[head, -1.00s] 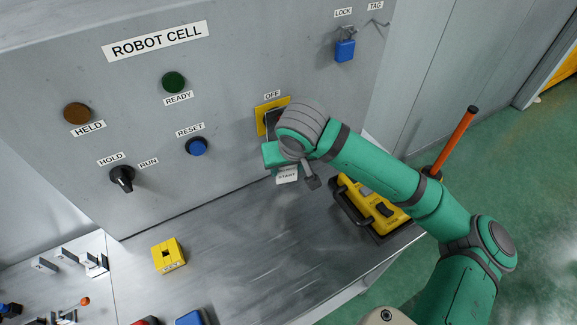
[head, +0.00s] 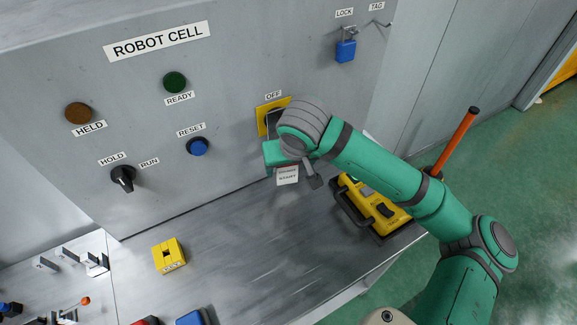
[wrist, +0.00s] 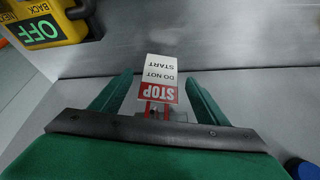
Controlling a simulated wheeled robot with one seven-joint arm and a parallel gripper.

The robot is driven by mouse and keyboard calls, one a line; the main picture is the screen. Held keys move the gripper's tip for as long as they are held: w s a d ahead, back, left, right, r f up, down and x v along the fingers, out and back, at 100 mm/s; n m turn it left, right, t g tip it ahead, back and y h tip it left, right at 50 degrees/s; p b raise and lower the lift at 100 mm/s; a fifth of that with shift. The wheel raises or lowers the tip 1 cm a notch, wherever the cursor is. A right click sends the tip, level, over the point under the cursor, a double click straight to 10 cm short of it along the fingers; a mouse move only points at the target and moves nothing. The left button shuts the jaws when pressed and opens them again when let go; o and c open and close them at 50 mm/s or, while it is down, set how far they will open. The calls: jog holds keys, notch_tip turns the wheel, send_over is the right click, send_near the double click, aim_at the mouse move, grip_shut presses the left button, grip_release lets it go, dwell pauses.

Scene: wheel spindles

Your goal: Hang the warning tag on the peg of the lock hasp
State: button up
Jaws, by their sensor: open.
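The warning tag (wrist: 160,75) is a white card with a red STOP band, upside down in the wrist view. It lies between the two green fingers of my gripper (wrist: 158,84), which are apart with gaps on both sides of the card. Its red end is near the palm, where a small metal part partly shows. In the head view the tag (head: 287,175) shows below my wrist, which hides most of my gripper. The peg (head: 380,24) under the TAG label is bare. Beside it the lock hasp (head: 349,32) carries a blue padlock (head: 345,51).
A yellow block (head: 169,255) sits on the left part of the bench (head: 260,240). A yellow switch plate (head: 267,112) is partly behind my wrist. The bench middle is clear.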

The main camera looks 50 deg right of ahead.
jog(key=v, duration=1)
